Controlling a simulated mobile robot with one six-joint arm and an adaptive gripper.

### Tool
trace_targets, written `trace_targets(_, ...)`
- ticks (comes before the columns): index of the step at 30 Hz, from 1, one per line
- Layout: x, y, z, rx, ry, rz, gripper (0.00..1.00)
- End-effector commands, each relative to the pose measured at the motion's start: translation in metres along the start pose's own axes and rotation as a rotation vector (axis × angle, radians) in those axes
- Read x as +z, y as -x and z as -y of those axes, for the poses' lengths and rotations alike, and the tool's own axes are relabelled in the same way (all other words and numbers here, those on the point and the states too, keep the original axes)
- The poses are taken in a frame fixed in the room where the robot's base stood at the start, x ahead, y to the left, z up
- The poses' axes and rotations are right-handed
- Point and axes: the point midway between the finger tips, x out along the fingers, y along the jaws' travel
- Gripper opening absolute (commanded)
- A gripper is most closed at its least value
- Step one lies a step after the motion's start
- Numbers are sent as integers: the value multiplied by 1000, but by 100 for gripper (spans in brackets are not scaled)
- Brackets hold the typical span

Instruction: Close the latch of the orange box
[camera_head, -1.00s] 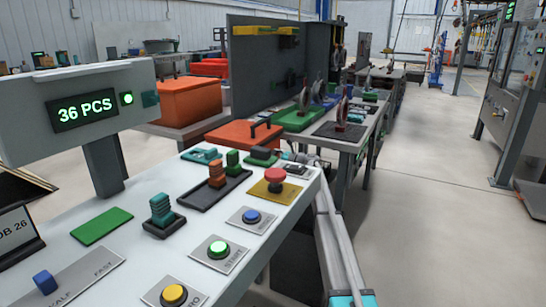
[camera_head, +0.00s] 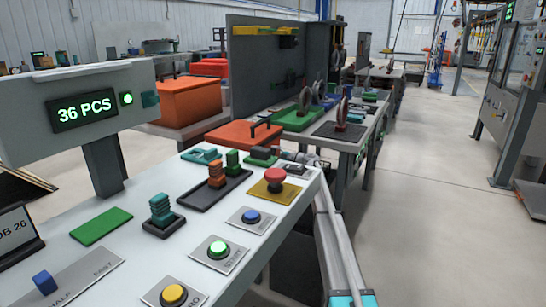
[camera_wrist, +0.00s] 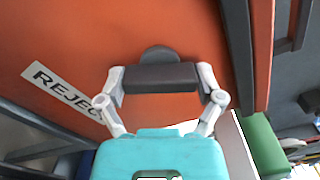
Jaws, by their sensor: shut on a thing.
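The orange box (camera_wrist: 95,35) fills most of the wrist view, with a white label whose visible letters read "REJEC". A dark grey latch piece (camera_wrist: 160,78) with a rounded tab above it lies against the box's orange face. My gripper (camera_wrist: 161,84) has its pale fingers on either side of this dark piece and is shut on it. Whether the latch is fully seated cannot be told. In the head view an orange box (camera_head: 228,134) with a dark handle shows beyond the console.
A white control console (camera_head: 120,262) with buttons, a red knob (camera_head: 275,174) and small coloured blocks stands in front. A workbench (camera_head: 330,140) with trays and discs runs behind. Another orange box (camera_head: 188,102) stands farther back. The floor at right is open.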

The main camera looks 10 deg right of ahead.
Motion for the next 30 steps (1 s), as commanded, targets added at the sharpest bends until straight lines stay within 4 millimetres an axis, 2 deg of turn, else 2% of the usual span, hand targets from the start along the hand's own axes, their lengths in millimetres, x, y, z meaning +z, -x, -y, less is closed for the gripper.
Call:
trace_targets(6, 0, 0, 0, 0, 199, -1, 38)
trace_targets(15, 0, -1, 0, 0, 395, 0, 38)
trace_targets(30, 1, -1, -1, 1, 472, 1, 38)
